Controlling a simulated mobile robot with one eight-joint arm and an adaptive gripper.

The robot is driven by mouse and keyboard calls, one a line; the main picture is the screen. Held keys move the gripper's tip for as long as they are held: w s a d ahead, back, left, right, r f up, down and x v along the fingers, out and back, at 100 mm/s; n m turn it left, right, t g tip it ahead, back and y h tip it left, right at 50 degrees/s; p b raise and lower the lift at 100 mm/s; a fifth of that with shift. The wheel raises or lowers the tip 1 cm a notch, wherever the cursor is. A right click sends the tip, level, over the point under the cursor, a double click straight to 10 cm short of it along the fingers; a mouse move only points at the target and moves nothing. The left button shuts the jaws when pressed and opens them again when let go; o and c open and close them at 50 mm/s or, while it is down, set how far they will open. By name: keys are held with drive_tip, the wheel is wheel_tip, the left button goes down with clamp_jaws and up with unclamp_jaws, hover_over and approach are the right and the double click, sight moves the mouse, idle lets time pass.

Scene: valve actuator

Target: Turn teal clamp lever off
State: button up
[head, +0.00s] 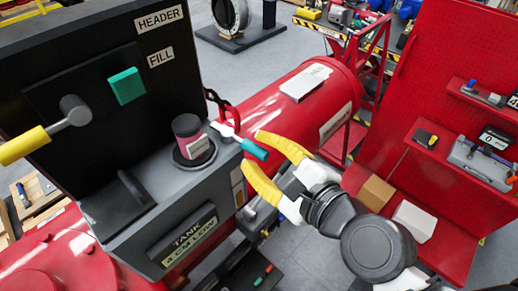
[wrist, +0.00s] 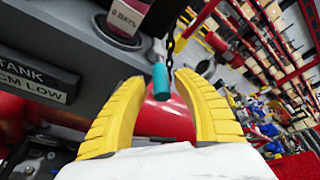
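The teal clamp lever (head: 255,150) sticks out from the right edge of the grey console top, with a pale metal arm at its inner end. In the wrist view the teal handle (wrist: 161,83) shows ahead, between the finger ends in the picture. My gripper (head: 254,154) is open, its two yellow fingers on either side of the handle in the head view. The gripper also shows in the wrist view (wrist: 158,82), with gaps visible on both sides of the handle. I cannot tell how deep the handle sits between the fingers.
A thin chain (wrist: 171,45) hangs beside the handle. A red tank (head: 290,105) lies behind; a red pegboard (head: 440,60) stands right.

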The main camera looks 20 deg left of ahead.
drive_tip(key=shift+w+a, duration=0.1)
drive_tip(key=shift+r, duration=0.1)
wheel_tip(320, 180, up, 10)
drive_tip(key=shift+f, duration=0.1)
idle(0.6)
